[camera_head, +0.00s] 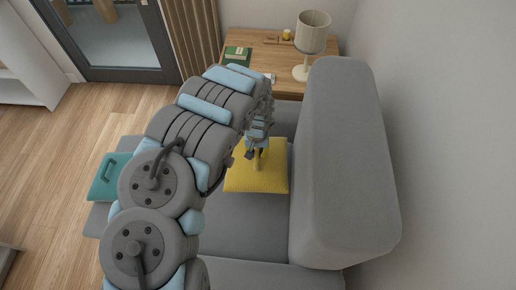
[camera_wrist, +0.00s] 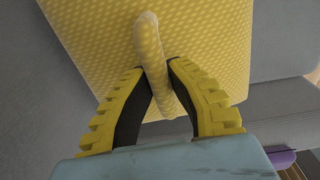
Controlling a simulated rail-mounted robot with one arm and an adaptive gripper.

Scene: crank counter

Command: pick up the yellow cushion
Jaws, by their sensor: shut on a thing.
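The yellow cushion (camera_head: 262,179) lies on the grey sofa seat in the head view, beside the sofa's backrest. It has a patterned surface and a raised yellow loop handle, which fills the middle of the wrist view (camera_wrist: 152,55). My gripper (camera_wrist: 160,85) has its two yellow-and-black fingers on either side of this handle and is shut on it. In the head view my gripper (camera_head: 257,152) is small and partly hidden by my arm, just over the cushion. Whether the cushion touches the seat cannot be told for sure.
The grey sofa (camera_head: 247,228) has a tall backrest (camera_head: 345,160) close on the right. A teal object with a handle (camera_head: 108,178) is at the sofa's left side. A wooden side table (camera_head: 270,52) behind bears a lamp (camera_head: 312,35), a green book (camera_head: 237,55) and a yellow candle (camera_head: 286,35).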

